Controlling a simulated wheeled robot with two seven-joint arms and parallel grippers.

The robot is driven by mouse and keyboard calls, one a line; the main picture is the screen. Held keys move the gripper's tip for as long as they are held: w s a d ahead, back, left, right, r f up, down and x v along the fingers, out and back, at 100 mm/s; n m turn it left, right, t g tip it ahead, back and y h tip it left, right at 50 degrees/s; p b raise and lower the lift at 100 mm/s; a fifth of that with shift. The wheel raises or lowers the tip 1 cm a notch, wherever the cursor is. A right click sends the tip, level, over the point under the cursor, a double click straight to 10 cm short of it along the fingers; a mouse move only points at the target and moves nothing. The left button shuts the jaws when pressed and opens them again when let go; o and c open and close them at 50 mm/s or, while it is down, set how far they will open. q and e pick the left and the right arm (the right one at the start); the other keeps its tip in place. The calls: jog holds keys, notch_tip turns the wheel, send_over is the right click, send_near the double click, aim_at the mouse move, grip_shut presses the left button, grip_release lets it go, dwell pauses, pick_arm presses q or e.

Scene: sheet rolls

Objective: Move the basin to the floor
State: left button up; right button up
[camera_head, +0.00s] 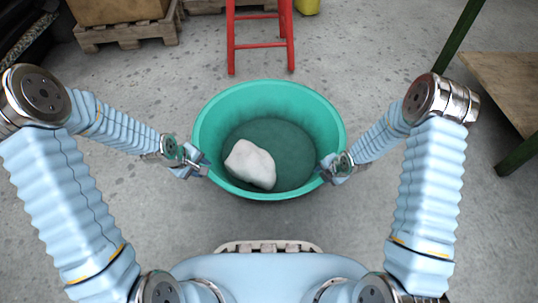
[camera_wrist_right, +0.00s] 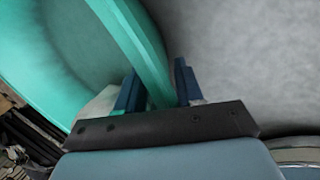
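The green basin (camera_head: 268,92) is in front of me between my two arms, with a white lump (camera_head: 251,164) lying inside it toward the left. My left gripper (camera_head: 203,166) is at the basin's left rim; its fingers are small in the head view, but they appear to be on the rim. My right gripper (camera_head: 326,172) is at the right rim. In the right wrist view the basin's rim (camera_wrist_right: 135,45) runs between the two dark blue fingers (camera_wrist_right: 155,90). The basin looks roughly level. Its height above the floor is hard to judge.
Grey concrete floor (camera_head: 380,60) is clear around the basin. A red ladder-like frame (camera_head: 260,42) stands just beyond it. A wooden pallet with a box (camera_head: 125,32) is at the back left. A table with green legs (camera_head: 510,80) stands at the right.

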jog(key=shift+s+d+r, duration=0.1)
jog(key=shift+r, duration=0.25)
pick_arm(q)
jog(key=shift+v, duration=1.1)
pick_arm(e)
jog(key=v, duration=1.1)
jog(key=shift+s+r, duration=0.1)
